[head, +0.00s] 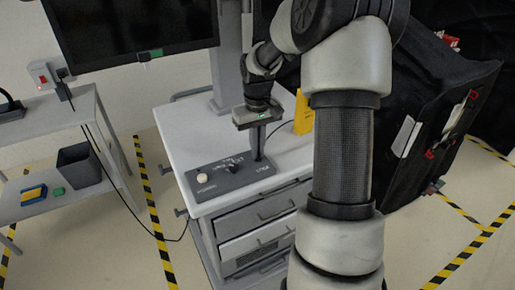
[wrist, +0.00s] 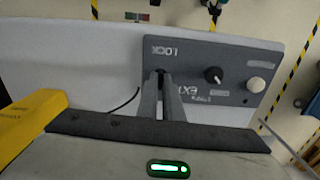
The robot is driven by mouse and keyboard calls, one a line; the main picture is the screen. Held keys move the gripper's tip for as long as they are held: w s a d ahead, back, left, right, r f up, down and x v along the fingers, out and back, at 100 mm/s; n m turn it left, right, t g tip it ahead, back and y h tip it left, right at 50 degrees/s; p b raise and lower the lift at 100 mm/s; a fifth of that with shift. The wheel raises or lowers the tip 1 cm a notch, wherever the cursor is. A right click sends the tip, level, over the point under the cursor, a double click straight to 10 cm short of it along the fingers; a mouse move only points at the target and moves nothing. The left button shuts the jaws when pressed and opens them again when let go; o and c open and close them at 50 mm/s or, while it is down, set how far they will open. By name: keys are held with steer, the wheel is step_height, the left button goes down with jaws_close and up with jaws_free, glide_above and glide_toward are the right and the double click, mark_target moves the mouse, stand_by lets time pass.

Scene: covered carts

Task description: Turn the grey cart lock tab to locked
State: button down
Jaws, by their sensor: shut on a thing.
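The grey cart (head: 185,126) stands in the middle of the head view, with a dark grey control panel (head: 222,178) on its top. The panel also fills the middle of the wrist view (wrist: 195,50). Its lettering looks like LOCK at one end. My gripper (head: 259,157) reaches straight down to the LOCK end of this panel. In the wrist view its two fingers (wrist: 161,78) are close together below the LOCK lettering, shut on the lock tab. The tab is almost wholly hidden between the fingertips, so its angle cannot be told.
A black dial (wrist: 214,75) and a white button (wrist: 256,85) sit on the panel beside the fingers. A yellow object (head: 304,113) stands at the cart's back right. A black-covered cart (head: 400,150) is at right, and a side table (head: 90,120) at left.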

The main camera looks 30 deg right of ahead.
steer(key=m, duration=0.4)
steer(key=shift+m, duration=0.3)
steer(key=m, duration=0.5)
steer(key=shift+m, duration=0.3)
steer(key=m+p, duration=0.1)
steer(key=m, duration=0.2)
steer(key=shift+r, duration=0.1)
steer(key=shift+m+p, duration=0.5)
steer(key=shift+m, duration=1.5)
steer(key=c, duration=1.9)
jaws_free()
